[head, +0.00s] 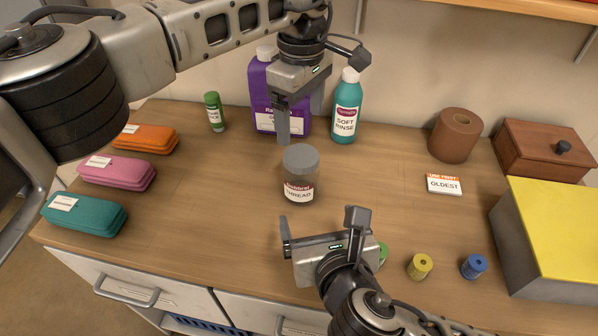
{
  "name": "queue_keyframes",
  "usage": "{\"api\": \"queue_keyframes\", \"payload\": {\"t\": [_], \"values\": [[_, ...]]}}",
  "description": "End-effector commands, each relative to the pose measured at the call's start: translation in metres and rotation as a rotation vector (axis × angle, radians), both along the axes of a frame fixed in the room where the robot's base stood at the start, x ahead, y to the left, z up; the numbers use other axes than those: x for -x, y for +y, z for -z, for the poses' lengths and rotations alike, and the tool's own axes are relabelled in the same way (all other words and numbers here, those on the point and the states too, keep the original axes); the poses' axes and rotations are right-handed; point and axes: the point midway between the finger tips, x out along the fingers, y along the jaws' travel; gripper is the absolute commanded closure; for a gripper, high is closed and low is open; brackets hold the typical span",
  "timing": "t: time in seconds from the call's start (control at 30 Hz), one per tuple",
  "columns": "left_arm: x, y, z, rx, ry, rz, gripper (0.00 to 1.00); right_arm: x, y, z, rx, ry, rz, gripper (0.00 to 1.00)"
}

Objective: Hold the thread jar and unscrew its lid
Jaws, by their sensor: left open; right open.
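The thread jar (300,189) stands upright near the middle of the wooden counter, with a label reading THREAD. Its grey lid (301,158) sits on top. My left gripper (300,125) is open, pointing down, above and behind the jar in the picture, in front of the purple bottle. It appears apart from the lid. My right gripper (322,226) is open and empty, just in front of the jar, with its fingers pointing toward it. I cannot tell exactly how far either gripper is from the jar.
A purple bottle (262,85) and a teal bottle (346,108) stand behind. Thread spools, yellow (419,267), blue (474,266) and a partly hidden green one (382,253), are at front right. Pouches (85,214) lie left; a yellow-topped box (555,225) is right.

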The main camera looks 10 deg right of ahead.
Motion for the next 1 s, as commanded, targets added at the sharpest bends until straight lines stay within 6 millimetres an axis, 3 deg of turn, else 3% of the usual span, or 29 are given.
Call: {"api": "queue_keyframes", "payload": {"t": [0.6, 0.8, 1.0], "values": [[0.001, -0.001, 0.001, 0.006, 0.004, -0.003, 0.19, -0.108, -0.002, 0.044, 0.0, 0.001, 0.003, 0.11], [0.001, -0.001, 0.001, 0.007, 0.004, -0.003, 0.19, -0.13, -0.002, 0.053, 0.0, 0.0, 0.002, 0.11], [0.001, -0.001, 0.001, 0.007, 0.004, -0.003, 0.19, -0.138, -0.002, 0.057, -0.002, 0.001, 0.001, 0.11]]}}
